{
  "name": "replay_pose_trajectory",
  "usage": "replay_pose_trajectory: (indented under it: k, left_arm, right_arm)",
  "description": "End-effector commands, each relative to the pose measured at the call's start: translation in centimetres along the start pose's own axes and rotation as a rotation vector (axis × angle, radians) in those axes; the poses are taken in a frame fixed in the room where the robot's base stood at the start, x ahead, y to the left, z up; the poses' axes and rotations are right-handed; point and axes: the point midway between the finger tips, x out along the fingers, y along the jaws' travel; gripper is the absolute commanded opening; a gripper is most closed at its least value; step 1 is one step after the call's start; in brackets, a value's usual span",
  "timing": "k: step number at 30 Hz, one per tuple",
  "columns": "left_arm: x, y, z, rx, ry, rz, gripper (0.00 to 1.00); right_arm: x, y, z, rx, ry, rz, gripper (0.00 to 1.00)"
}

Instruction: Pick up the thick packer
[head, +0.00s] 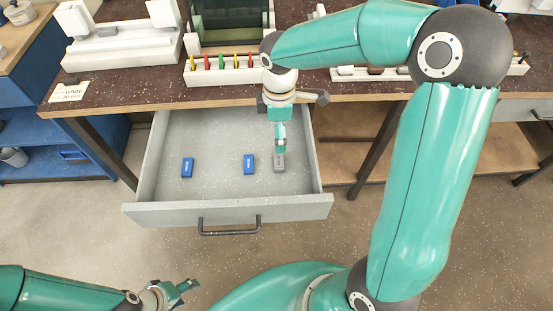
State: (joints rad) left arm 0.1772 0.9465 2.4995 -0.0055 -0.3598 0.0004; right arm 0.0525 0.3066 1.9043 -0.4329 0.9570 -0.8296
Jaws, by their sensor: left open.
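Three small blocks lie in the open grey drawer (225,212): a blue block (187,168) at left, a blue block (249,164) near the middle, and a grey block (279,164) right of it. The labels on the blue ones are too small to read, so I cannot tell which block is the thick packer. My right gripper (280,149) points down into the drawer at the grey block; whether its fingers are closed on the block is unclear. My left gripper (188,288) is open and empty, low over the floor in front of the drawer.
The drawer's handle (229,231) faces me. The dark bench top (140,92) behind carries white fixtures, a rack of coloured pegs (222,70) and a small sign (69,92). A blue shelf unit (60,128) stands at left. My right arm covers much of the right side.

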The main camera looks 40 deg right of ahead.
Motion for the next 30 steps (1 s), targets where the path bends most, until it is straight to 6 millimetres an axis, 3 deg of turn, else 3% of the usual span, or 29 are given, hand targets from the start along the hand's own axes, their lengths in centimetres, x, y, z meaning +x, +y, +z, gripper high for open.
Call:
replay_pose_trajectory:
  k: [3,9,17,25,30]
  left_arm:
    - [0.2,-0.1,0.0,0.001,0.000,0.000,0.57]
    - [0.4,-0.1,0.0,0.001,0.001,0.000,0.57]
    - [0.4,-0.1,0.0,0.001,0.001,0.000,0.57]
    - [0.3,-0.1,0.0,0.001,0.001,0.000,0.57]
    - [0.3,-0.1,0.0,0.001,0.001,0.000,0.57]
  right_arm:
    - [3.0,-0.1,0.4,0.009,-0.003,-0.007,0.92]
    - [6.2,-0.1,0.6,0.013,-0.002,-0.004,0.92]
    - [7.8,-0.1,0.6,0.015,-0.001,-0.003,0.92]
    - [11.5,-0.1,0.3,0.014,-0.001,-0.004,0.92]
    - [12.4,0.0,0.3,0.015,0.000,-0.002,0.92]
